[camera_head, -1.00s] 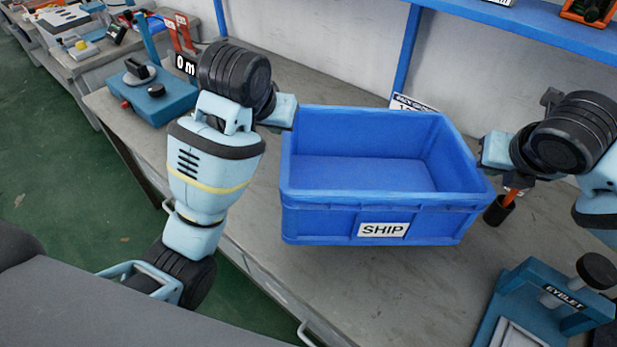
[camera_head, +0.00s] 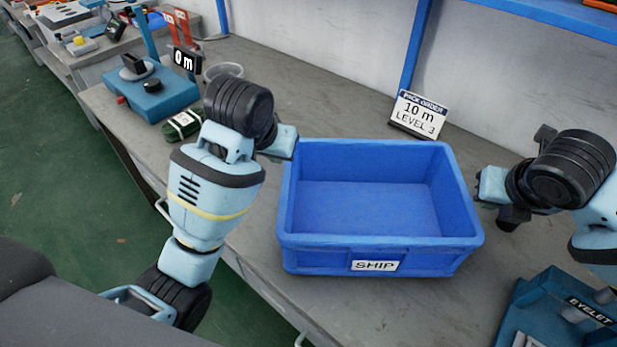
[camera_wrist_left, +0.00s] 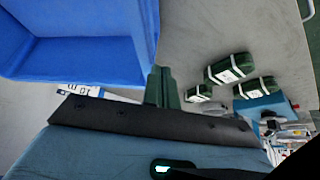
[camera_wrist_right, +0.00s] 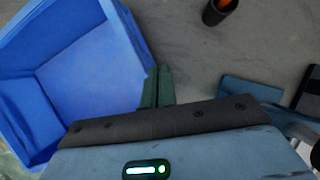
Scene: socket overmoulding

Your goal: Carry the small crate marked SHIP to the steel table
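The blue crate marked SHIP (camera_head: 380,255) is upright and empty in the middle of the head view, over the grey bench. I cannot tell whether its base touches the bench. My left gripper (camera_head: 290,143) is at its left end, near the far corner. My right gripper (camera_head: 480,190) is at its right end. In the left wrist view my left gripper's fingers (camera_wrist_left: 160,88) are together beside the crate wall (camera_wrist_left: 85,60). In the right wrist view my right gripper's fingers (camera_wrist_right: 157,87) are also together, close beside the crate (camera_wrist_right: 90,60). Exact contact is hidden.
A pick order card (camera_head: 418,115) stands behind the crate. A blue device (camera_head: 150,92) and a green pack (camera_head: 183,124) lie left on the grey bench (camera_head: 310,85). An EYELET press (camera_head: 575,310) stands at front right. A blue shelf post (camera_head: 411,50) rises behind.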

